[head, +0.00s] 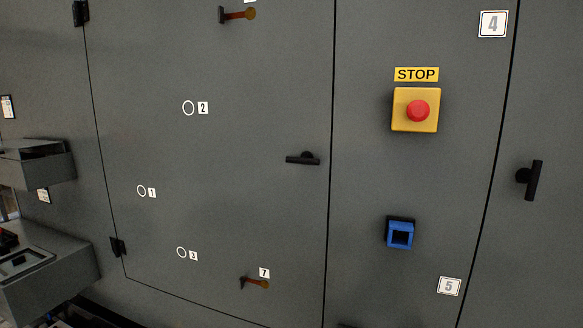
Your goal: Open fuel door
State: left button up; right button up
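No part in view is labelled as a fuel door, so I cannot tell which one it is. A large grey door panel (230,200) fills the middle and appears closed. It has a black handle (303,158) lying roughly level near its right edge, and black hinges (118,246) on its left edge. A second black handle (530,181), standing nearly upright, is on the panel at the far right. A blue square frame (400,233) with a dark surround is on the panel between them. Neither of my grippers is in view.
A yellow box with a red stop button (418,111) sits above the blue frame. Orange-brown levers (255,283) stick out at the door's top and bottom. Grey boxes (45,275) jut out at the left. The space before the middle door looks clear.

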aim_at(306, 159)
jog(key=z, duration=0.05)
jog(key=k, duration=1.05)
jog(key=u, duration=0.8)
jog(key=i, duration=0.65)
jog(key=u, duration=0.75)
jog(key=i, duration=0.95)
jog(key=z, duration=0.9)
jog(key=i, duration=0.75)
jog(key=z, duration=0.8)
